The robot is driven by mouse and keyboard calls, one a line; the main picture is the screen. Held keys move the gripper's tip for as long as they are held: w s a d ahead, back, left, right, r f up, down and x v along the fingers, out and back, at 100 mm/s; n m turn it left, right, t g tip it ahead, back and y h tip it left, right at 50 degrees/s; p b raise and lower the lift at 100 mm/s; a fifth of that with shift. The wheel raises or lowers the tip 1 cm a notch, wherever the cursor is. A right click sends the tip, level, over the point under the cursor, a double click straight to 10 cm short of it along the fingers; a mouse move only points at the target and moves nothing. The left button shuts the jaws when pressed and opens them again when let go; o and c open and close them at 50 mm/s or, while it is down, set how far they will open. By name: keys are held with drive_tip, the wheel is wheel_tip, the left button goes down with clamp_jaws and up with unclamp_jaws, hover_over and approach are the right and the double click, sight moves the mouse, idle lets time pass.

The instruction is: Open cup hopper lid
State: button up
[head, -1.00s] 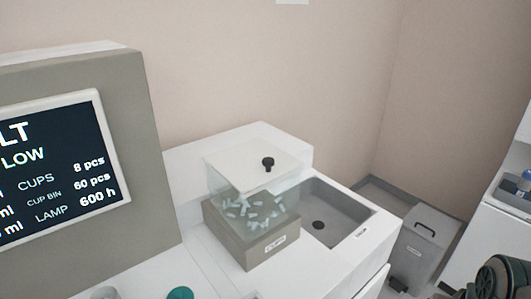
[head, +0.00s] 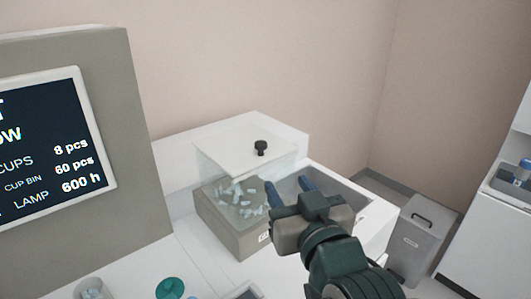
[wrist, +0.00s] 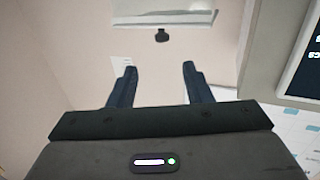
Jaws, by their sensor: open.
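The cup hopper (head: 232,222) is a grey-beige box with a clear upper part holding several small pale cups. Its flat white lid (head: 225,150) lies closed on top, with a black knob (head: 261,148). My gripper (head: 289,188) is open and empty, in front of and to the right of the hopper, lower in the picture than the knob. In the wrist view, the knob (wrist: 162,35) shows beyond and between my two blue fingers, and the pale lid (wrist: 185,12) is at the top edge. The fingers do not touch the knob.
A grey sink basin (head: 345,195) lies right of the hopper, partly hidden by my gripper. A screen panel (head: 40,150) stands at the left. A grey bin (head: 418,240) is at the right. A green round cap (head: 170,288) and a cup container (head: 92,289) are at the front.

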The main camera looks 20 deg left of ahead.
sight(262, 147)
drive_tip(key=p+x, duration=0.1)
drive_tip(key=x, duration=0.3)
drive_tip(key=p+x, duration=0.2)
drive_tip(key=x, duration=0.3)
drive_tip(key=p+x, duration=0.2)
drive_tip(key=x, duration=0.2)
drive_tip(key=shift+w+a+r, duration=0.15)
drive_tip(key=shift+a+r, duration=0.15)
drive_tip(key=shift+a, duration=0.1)
